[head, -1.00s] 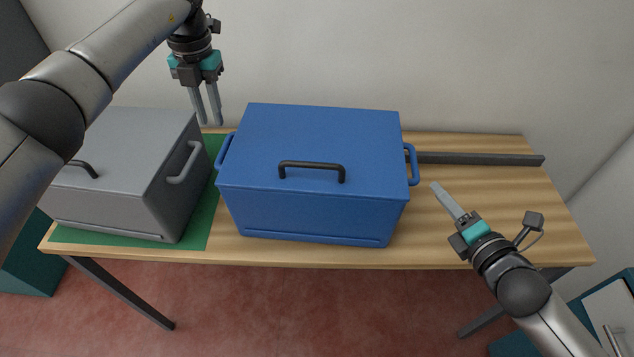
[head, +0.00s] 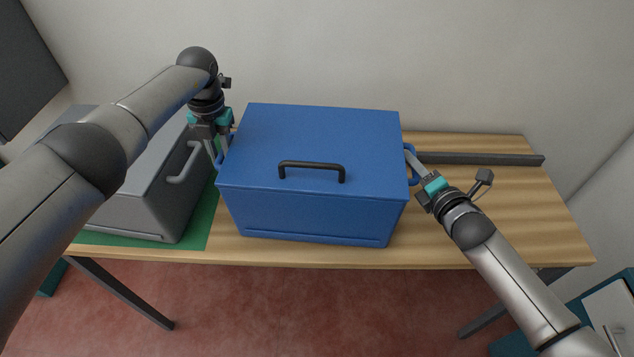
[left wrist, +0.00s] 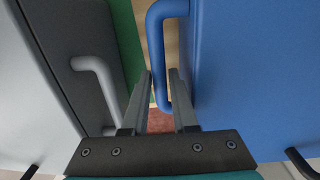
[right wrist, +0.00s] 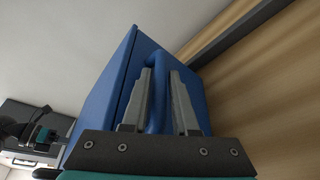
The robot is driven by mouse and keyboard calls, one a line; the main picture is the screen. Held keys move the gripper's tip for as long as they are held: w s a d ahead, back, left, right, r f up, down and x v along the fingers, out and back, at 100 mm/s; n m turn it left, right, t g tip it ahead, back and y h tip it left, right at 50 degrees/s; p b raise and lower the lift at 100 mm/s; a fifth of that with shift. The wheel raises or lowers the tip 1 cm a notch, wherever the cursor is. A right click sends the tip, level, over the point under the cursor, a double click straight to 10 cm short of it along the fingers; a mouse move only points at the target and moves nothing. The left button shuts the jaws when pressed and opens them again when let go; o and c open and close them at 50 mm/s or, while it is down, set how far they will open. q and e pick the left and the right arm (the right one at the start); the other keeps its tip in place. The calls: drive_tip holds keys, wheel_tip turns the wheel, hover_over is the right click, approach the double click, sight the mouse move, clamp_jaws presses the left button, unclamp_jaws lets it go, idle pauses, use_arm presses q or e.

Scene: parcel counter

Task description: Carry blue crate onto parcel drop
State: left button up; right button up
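The blue crate (head: 312,215) stands upright on the wooden counter, with a dark handle on its lid and a blue handle at each end. My left gripper (head: 219,152) is at its left handle; in the left wrist view the handle (left wrist: 156,50) passes between its open fingers. My right gripper (head: 411,160) is at the right handle; in the right wrist view this handle (right wrist: 157,110) lies between the fingers, which stand apart. No label marks the parcel drop; a green mat (head: 198,226) lies left of the crate.
A grey crate (head: 130,215) with a pale end handle stands on the green mat, close to my left gripper. A dark bar (head: 480,158) lies along the back right of the counter (head: 500,220). The counter right of the blue crate is otherwise clear.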

use_arm(q)
drive_tip(key=shift+f, duration=0.2)
use_arm(e)
drive_tip(key=shift+w, duration=0.15)
use_arm(q)
drive_tip(key=shift+c, duration=0.2)
use_arm(e)
drive_tip(key=shift+c, duration=0.2)
use_arm(q)
clamp_jaws()
use_arm(e)
clamp_jaws()
idle(0.5)
use_arm(q)
drive_tip(key=shift+w+r, duration=0.15)
use_arm(e)
drive_tip(key=shift+w+r, duration=0.15)
drive_tip(key=shift+r, duration=0.1)
